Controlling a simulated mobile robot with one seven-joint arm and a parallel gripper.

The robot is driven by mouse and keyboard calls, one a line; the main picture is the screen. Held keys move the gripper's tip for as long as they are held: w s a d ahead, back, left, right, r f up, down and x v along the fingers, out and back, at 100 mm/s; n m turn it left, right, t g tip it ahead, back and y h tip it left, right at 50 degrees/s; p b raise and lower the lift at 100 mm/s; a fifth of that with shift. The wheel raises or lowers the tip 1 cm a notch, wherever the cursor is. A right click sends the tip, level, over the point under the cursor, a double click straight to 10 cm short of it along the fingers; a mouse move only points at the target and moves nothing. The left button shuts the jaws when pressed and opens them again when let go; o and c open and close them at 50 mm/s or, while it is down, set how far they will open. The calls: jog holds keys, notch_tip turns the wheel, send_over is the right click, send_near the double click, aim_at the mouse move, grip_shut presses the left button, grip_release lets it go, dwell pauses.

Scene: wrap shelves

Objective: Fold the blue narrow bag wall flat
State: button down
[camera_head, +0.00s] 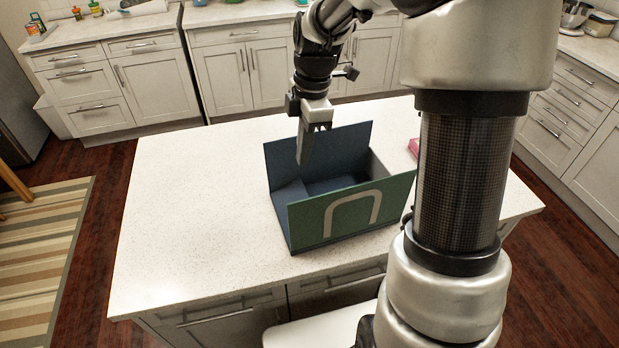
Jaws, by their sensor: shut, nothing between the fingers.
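An open bag stands on the white island counter. Its near wide wall (345,212) is green with a pale arch-shaped handle mark. Its far wide wall (345,145) is dark blue and upright. The blue narrow wall (290,194) is at the left end and looks tilted inward and low, partly hidden by the near wall. The other narrow wall (380,168), at the right end, looks grey. My gripper (304,160) is shut and empty, pointing down over the left part of the bag, in front of the far wall. I cannot tell whether it touches the bag.
A pink item (413,147) lies on the counter (190,215) right of the bag, partly hidden by my arm. The counter's left side is clear. Cabinets with counters line the back and right. A striped rug (45,255) lies on the floor at left.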

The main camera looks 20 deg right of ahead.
send_over(306, 193)
jog(key=s+a, duration=0.2)
jog(key=s, duration=0.2)
jog(key=f, duration=1)
jog(key=shift+w+a+f, duration=0.15)
jog(key=shift+w+a, duration=0.05)
jog(key=shift+w+d+f, duration=0.1)
jog(key=shift+d+f, duration=0.2)
jog(key=shift+f, duration=0.25)
jog(key=shift+d+f, duration=0.3)
jog(key=shift+f, duration=0.2)
jog(key=shift+d+f+p, duration=0.25)
jog(key=shift+f+p, duration=0.05)
jog(key=shift+f, duration=0.3)
